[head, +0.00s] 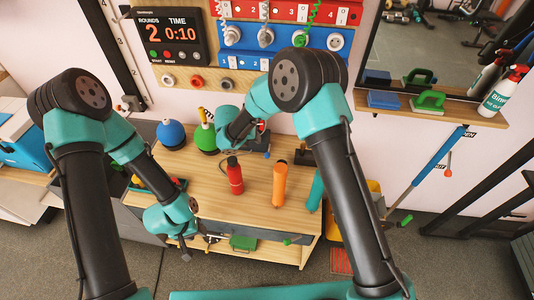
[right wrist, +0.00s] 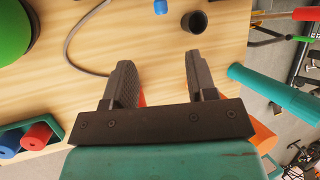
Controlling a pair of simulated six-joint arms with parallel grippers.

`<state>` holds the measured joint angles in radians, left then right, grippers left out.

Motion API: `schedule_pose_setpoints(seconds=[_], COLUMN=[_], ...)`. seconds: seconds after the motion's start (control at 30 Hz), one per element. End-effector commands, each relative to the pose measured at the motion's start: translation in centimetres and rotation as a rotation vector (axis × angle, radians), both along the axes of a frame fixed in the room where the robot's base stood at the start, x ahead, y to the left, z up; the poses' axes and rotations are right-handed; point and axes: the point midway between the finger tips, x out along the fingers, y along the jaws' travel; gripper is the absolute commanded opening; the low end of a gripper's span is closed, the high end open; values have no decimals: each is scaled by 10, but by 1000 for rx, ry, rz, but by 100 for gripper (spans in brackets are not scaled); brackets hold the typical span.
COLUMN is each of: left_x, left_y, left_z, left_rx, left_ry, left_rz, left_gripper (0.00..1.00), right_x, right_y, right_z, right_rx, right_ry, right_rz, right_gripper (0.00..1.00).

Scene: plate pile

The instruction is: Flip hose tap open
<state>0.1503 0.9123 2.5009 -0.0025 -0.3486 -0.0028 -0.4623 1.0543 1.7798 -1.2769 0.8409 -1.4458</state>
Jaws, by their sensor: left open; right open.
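I cannot clearly make out a hose tap. A small metal fitting with a grey part (head: 130,103) is low on the wall at left; another small metal piece (head: 210,238) shows at the table's front edge. My left gripper (head: 185,252) points down by that front edge, left of this piece, and looks empty. Its jaw gap is hard to see. My right gripper (head: 262,142) is over the back of the table, partly hidden by its arm. In the right wrist view, its fingers (right wrist: 160,78) are apart above the wood, with nothing gripped.
The wooden table (head: 215,195) holds a red bottle (head: 235,176), an orange cylinder (head: 279,185), and blue (head: 171,134) and green (head: 205,138) round objects. A dark cup (right wrist: 194,22) and a cable (right wrist: 75,45) lie ahead of the right fingers. A shelf (head: 430,110) is at right.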

Motion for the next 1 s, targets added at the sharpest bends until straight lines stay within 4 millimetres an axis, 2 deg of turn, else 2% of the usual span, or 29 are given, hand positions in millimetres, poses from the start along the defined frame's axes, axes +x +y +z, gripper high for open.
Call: schedule_pose_setpoints(seconds=[0.17, 0.33, 1.0], left_x=[0, 0, 0], left_y=[0, 0, 0], left_z=[0, 0, 0], left_rx=[0, 0, 0], left_ry=[0, 0, 0], left_rz=[0, 0, 0], left_gripper=[43, 43, 43], right_x=[2, 8, 43], right_y=[-3, -10, -50], right_z=[-7, -23, -123], right_rx=[1, 0, 2], right_ry=[1, 2, 2], right_rz=[-1, -3, -5], right_gripper=[52, 52, 52])
